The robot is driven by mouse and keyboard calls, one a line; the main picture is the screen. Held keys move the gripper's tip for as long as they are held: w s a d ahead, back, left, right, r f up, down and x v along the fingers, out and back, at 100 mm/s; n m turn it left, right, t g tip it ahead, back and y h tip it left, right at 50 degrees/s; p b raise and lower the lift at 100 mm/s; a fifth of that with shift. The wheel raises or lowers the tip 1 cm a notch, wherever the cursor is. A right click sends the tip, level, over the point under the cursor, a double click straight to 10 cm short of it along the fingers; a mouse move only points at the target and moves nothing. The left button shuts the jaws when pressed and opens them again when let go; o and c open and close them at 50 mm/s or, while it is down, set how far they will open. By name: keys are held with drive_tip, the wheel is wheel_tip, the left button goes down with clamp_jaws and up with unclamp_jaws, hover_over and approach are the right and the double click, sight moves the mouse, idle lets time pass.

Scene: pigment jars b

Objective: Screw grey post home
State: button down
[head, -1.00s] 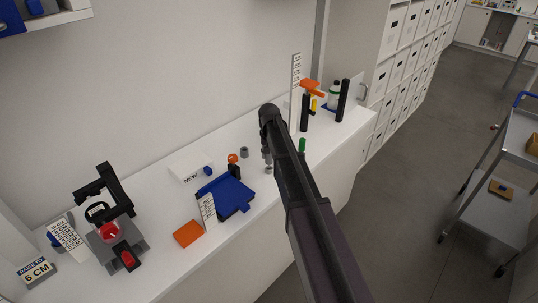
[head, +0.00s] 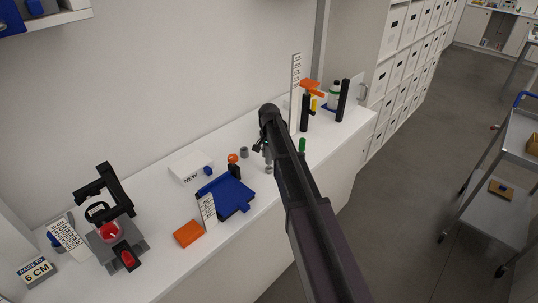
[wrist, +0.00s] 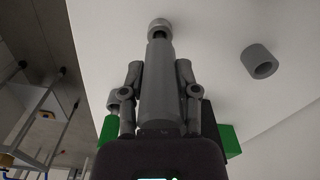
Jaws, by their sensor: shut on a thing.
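The grey post (wrist: 158,88) stands between the two fingers of my gripper (wrist: 158,72) in the wrist view, and they are shut on it. Its far end is at a small round grey fitting (wrist: 158,26); I cannot tell how deeply it is seated. In the head view the post (head: 268,154) shows as a thin grey upright below my arm's end, with the fitting (head: 269,169) on the white bench under it. My gripper is mostly hidden there by my arm.
A hollow grey cylinder (wrist: 260,62) stands loose beside the post, also visible in the head view (head: 244,152). A blue tray (head: 232,195), orange block (head: 188,233) and white box (head: 190,168) are left. A tall ruler (head: 295,92) and black posts (head: 343,100) stand right.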

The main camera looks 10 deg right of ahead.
drive_tip(key=shift+c, duration=1.3)
unclamp_jaws()
drive_tip(key=shift+r, duration=0.1)
